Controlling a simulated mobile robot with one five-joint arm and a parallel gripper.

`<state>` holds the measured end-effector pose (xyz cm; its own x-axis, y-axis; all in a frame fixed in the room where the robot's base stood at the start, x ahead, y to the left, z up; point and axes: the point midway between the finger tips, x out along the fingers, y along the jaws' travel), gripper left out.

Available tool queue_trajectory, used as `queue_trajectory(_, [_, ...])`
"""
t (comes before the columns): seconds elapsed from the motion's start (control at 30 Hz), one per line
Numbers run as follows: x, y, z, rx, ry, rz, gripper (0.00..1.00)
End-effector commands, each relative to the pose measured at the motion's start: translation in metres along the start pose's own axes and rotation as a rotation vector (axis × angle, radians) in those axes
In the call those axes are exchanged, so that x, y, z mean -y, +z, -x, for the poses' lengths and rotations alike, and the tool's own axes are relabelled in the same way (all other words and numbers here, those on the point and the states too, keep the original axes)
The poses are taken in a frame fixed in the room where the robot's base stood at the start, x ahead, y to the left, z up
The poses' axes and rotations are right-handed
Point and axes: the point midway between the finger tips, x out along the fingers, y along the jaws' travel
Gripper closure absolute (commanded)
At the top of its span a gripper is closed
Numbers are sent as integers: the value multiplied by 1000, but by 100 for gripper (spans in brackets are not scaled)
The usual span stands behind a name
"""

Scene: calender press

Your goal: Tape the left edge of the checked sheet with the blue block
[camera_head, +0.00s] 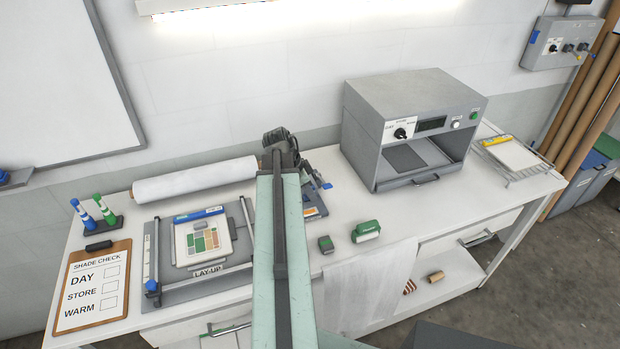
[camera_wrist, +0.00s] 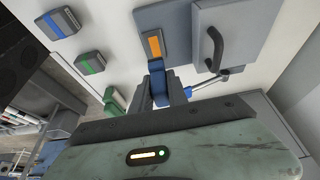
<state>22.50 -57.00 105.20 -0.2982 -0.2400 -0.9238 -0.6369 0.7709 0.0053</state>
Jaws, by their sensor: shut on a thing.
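The checked sheet (camera_head: 203,241), pale with green, brown and grey squares, lies on the lay-up board (camera_head: 182,291) at the left of the bench in the head view. A grey block with a blue stripe (camera_wrist: 60,23) lies on the bench at the upper left of the wrist view, apart from my gripper; I cannot pick it out in the head view. My gripper (camera_wrist: 161,90) is shut on a small blue piece (camera_wrist: 158,77) beside a grey plate with an orange strip. Its lower part is hidden by my wrist. In the head view my arm hides the gripper's tips.
A green-striped block (camera_head: 326,244) and a green-and-white item (camera_head: 366,231) stand right of my arm. A grey press (camera_head: 410,125) stands behind. A white roll (camera_head: 195,180) lies behind the board. A clipboard (camera_head: 92,287) and marker stand (camera_head: 97,221) are at the left.

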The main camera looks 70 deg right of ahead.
Motion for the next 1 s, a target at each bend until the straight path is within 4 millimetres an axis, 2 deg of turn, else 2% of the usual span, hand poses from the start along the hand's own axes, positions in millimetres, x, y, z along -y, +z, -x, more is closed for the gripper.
queue_trajectory(0.03, [0,-8,21,0,1,1,100])
queue_trajectory(0.27, [0,-4,13,0,1,2,100])
queue_trajectory(0.47, [0,2,-3,0,1,1,100])
queue_trajectory(0.8, [0,19,-44,0,2,1,100])
queue_trajectory(1.0, [0,21,-51,0,2,0,100])
